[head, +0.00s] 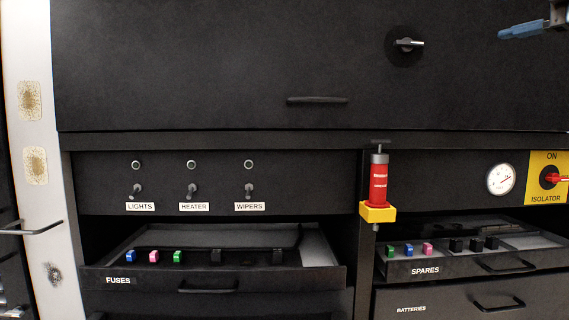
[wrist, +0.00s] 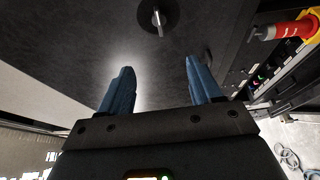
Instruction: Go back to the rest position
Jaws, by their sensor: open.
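My gripper (wrist: 160,85) is open and empty in the wrist view, its two blue fingers apart in front of the dark upper panel. In the head view one blue finger (head: 524,30) shows at the top right corner, clear of the panel's round knob (head: 406,44); the rest of the gripper is cut off or hidden there. The same knob shows in the wrist view (wrist: 158,18), beyond the fingertips. Nothing is between the fingers.
The FUSES drawer (head: 211,278) and SPARES drawer (head: 470,262) stand open with small coloured fuses. A red cylinder (head: 379,185) sits in a yellow bracket (head: 378,212) between them. A gauge (head: 501,179) and the ISOLATOR switch (head: 549,178) are at right. Toggle switches (head: 192,190) line the left.

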